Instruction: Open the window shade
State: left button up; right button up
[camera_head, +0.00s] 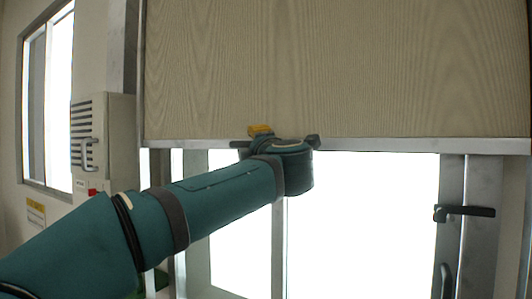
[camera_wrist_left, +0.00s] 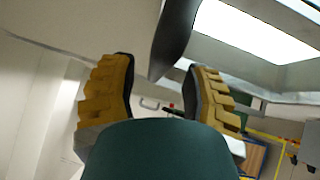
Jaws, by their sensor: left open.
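The window shade (camera_head: 330,70) is a beige wood-grain panel covering the upper part of the bright window (camera_head: 355,225). Its metal bottom rail (camera_head: 410,145) runs across the view. My left gripper (camera_head: 261,131) is at this rail, mostly hidden behind my own wrist; one yellow finger shows against the panel. In the left wrist view, my left gripper (camera_wrist_left: 160,65) is open, its two yellow-padded fingers apart. A dark handle (camera_wrist_left: 173,38) reaches down between the fingertips, without clear contact on either. Its dark end (camera_head: 313,141) seems to show right of my wrist. My right gripper is out of view.
A grey wall box (camera_head: 112,135) with a handle stands left of the shade. A dark window latch (camera_head: 464,212) sits on the right frame below the rail. A second window (camera_head: 47,100) is in the left wall.

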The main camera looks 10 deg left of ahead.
pick_arm(q)
jog(key=v, duration=1)
jog(key=shift+s, duration=0.1)
